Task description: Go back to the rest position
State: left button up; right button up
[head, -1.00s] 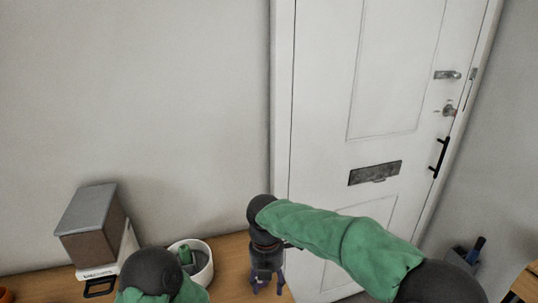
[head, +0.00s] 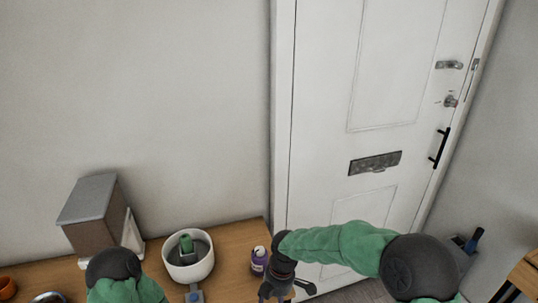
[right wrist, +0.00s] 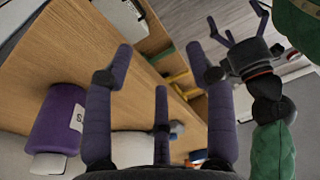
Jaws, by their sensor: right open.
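My right gripper (head: 276,293) is at the bottom of the head view, beside the counter's right end. In the right wrist view its fingers (right wrist: 165,75) are spread wide with nothing between them. A purple bottle with a white cap (head: 259,262) stands on the counter just left of the right gripper, apart from it. The bottle (right wrist: 58,122) also shows at the left of the right wrist view. My left gripper (right wrist: 238,24) shows at the top right of the right wrist view, fingers apart and empty. The head view shows only my left arm's green sleeve and dark joint.
A white pot (head: 203,266) with a green-handled item stands on the wooden counter (head: 228,240). A brown box with a grey lid (head: 92,210) stands left. An orange cup (head: 7,287) sits far left. A white door (head: 385,100) is behind; a grey holder (head: 461,246) stands right.

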jog(key=s+d+f+m+y, duration=0.1)
jog(key=s+d+f+m, duration=0.2)
jog(key=s+f+m, duration=0.35)
jog(key=s+d+f+m+y, duration=0.15)
jog(key=s+f+m, duration=0.25)
jog(key=f+m, duration=0.6)
jog(key=s+d+f+m+t, duration=0.1)
jog(key=s+d+f+m, duration=0.3)
jog(key=s+f+m, duration=0.3)
jog(key=shift+m, duration=0.35)
jog(key=shift+s+r+p, duration=0.25)
jog(key=shift+r+p, duration=0.95)
jog(key=shift+r, duration=0.1)
jog(key=shift+s+r+p, duration=0.2)
jog(key=shift+r+p, duration=0.95)
jog(key=shift+r, duration=0.15)
